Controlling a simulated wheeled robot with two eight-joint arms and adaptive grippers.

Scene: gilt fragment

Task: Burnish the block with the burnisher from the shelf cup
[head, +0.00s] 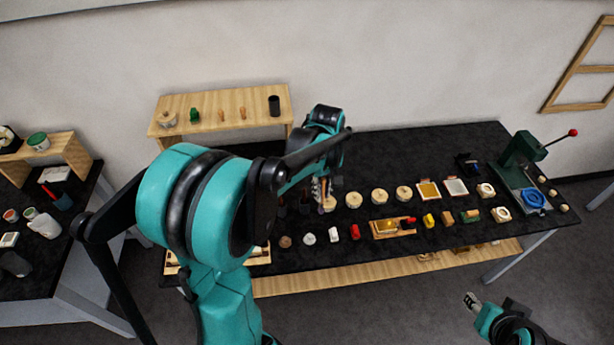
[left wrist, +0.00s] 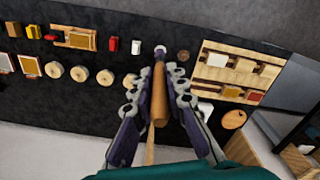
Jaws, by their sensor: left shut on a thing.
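My left gripper (head: 320,190) is above the dark bench, left of its middle. In the left wrist view it is shut on a tool with a wooden handle (left wrist: 160,98), which looks like the burnisher; its working tip is hard to make out. A gold-topped block (head: 389,225) sits in a shallow wooden tray (head: 377,234) on the bench, to the right of this gripper; it also shows in the left wrist view (left wrist: 80,39). The black shelf cup (head: 274,105) stands at the shelf's right end. My right gripper (head: 473,301) is low at right, away from the bench; its jaws are too small to judge.
Several round wooden pots (head: 379,196) stand in a row behind the tray. Small items, including a red one (head: 355,232), lie left of it; yellow and wooden pieces lie right. A green press (head: 522,165) stands at the right end. The bench's back strip is largely clear.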

